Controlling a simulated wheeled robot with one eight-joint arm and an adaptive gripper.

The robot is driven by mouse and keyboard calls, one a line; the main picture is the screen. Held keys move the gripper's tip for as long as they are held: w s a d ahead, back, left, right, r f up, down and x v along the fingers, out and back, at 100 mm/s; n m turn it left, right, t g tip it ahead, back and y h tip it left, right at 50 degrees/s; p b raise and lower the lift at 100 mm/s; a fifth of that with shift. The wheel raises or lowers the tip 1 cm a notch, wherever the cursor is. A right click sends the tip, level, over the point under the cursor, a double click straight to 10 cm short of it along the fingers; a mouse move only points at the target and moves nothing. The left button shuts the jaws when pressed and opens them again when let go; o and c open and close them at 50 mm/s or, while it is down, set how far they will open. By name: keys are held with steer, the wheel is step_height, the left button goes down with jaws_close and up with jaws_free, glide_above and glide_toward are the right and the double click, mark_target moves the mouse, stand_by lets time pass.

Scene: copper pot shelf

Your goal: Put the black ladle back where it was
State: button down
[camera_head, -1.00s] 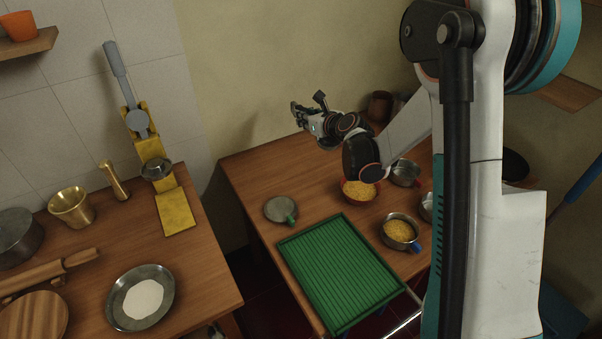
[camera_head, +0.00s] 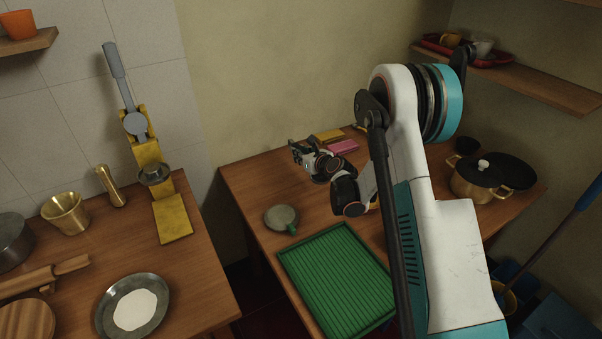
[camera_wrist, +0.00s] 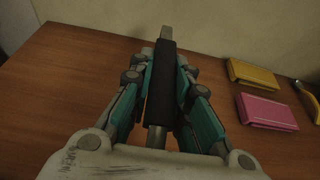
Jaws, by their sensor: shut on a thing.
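The black ladle is between the fingers of my gripper (camera_wrist: 162,72) in the wrist view. Its black handle (camera_wrist: 160,98) runs lengthwise between the teal fingers, with grey metal showing at the far and near ends. Its bowl cannot be made out. In the head view my gripper (camera_head: 299,153) is shut over the back left part of the wooden table (camera_head: 252,180), near the wall. The ladle is too small and dark to make out clearly there.
A lidded brass pot (camera_head: 480,185) stands right. Bare wood lies under my gripper.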

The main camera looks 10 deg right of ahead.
mark_target(301, 174)
steer(key=shift+f+b, duration=0.95)
steer(key=shift+f, duration=2.1)
steer(key=c, duration=1.5)
jaws_free()
steer(key=shift+f, duration=0.1)
